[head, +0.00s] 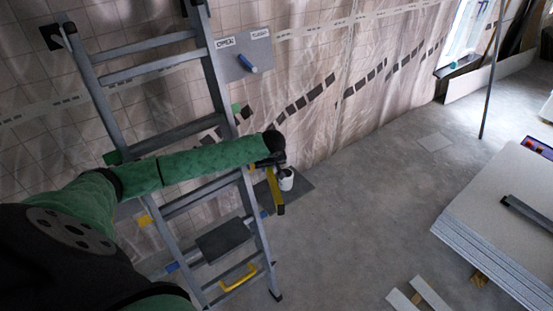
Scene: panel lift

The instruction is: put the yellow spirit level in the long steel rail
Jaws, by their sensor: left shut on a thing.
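The yellow spirit level (275,192) hangs down, slightly tilted, from my left gripper (270,163). The gripper is shut on its upper end, beside the ladder's right rail. My left arm, in a green sleeve, reaches in from the left across the ladder. A grey steel rail (527,215) lies on the stack of white panels at the right, cut off by the picture edge. It is far from the level. My right gripper is not in view.
An aluminium ladder (207,50) stands at the left by the sheeted wall. A white container (286,180) stands near the level. The panel stack (500,190) is at the right, with loose strips (432,295) before it. The middle floor is clear.

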